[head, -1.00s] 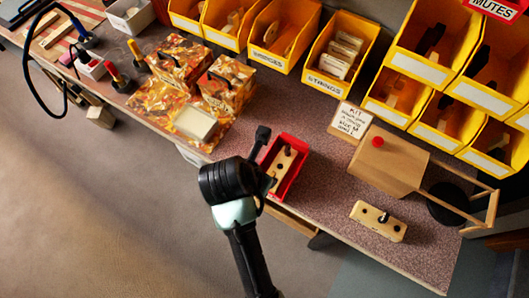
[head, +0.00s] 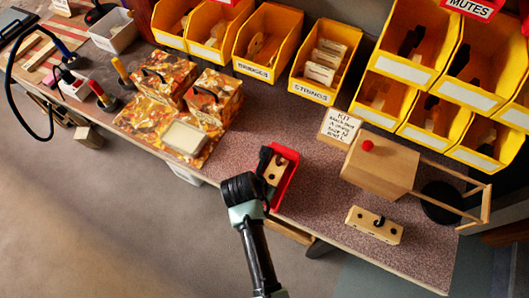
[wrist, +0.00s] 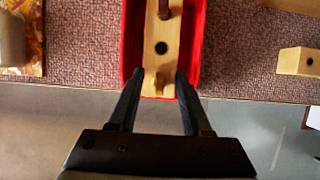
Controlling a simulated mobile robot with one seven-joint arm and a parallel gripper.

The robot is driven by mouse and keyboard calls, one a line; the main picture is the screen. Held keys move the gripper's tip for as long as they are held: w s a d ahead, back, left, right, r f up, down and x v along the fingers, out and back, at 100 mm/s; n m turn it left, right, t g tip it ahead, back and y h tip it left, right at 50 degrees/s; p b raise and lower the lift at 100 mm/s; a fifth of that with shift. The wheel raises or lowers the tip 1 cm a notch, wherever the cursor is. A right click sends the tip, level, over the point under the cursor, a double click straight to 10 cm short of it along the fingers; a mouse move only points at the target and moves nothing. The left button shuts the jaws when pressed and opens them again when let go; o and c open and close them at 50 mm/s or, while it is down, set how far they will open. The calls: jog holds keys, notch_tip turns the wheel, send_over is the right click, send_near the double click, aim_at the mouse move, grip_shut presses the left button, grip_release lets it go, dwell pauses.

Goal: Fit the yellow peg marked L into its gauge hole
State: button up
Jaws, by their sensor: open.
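My gripper (wrist: 164,82) is open and empty over the front end of a red tray (wrist: 197,42). A brown peg (wrist: 165,13) stands in the block at the top edge of the wrist view. A second pale block (head: 361,220) with holes lies on the bench to the right, with a black peg (head: 380,222) on it. I cannot make out any L mark.
A wooden box with a red knob (head: 380,168) and a frame stand behind the second block. A kit card (head: 340,126) stands behind the red tray (head: 288,183). Yellow bins (head: 326,55) line the back. Bare bench (head: 320,190) lies between tray and second block.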

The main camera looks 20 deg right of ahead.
grip_shut()
dwell(0.8)
